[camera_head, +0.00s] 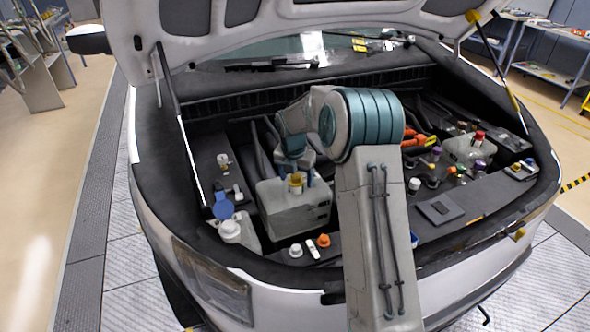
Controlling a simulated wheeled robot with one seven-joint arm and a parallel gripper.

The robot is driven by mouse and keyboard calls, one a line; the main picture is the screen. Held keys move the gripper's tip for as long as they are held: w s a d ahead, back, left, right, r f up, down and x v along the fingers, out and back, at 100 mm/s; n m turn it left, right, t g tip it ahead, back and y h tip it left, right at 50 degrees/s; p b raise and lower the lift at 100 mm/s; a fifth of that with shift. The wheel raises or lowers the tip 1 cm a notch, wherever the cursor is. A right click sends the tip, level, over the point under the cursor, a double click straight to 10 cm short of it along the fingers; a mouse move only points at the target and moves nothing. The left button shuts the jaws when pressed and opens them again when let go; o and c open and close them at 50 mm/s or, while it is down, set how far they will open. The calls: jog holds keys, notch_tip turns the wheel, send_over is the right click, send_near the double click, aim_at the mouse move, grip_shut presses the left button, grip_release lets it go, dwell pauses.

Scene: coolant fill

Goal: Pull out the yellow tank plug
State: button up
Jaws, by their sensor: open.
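The yellow plug (296,183) sits upright on top of a whitish tank (288,217) in the left-middle of the open engine bay. My gripper (296,174) comes down from above, its blue-grey fingers at the left and right of the plug. The jaws are open, with the plug between them. I cannot tell whether either finger touches the plug. Part of the tank's right side lies behind my arm.
A white reservoir with a blue cap (223,206) stands left of the tank. An orange cap (323,240) and a white cap (296,250) sit in front. A second tank with a red cap (478,136) is at right. The raised hood (290,20) hangs above.

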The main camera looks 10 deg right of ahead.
aim_at(297, 174)
jog(key=c, duration=1.1)
jog(key=shift+o, duration=1)
jog(key=shift+r+p, duration=0.25)
jog(key=shift+p, duration=0.05)
jog(key=shift+r+p, duration=1.8)
jog(key=shift+r, duration=0.55)
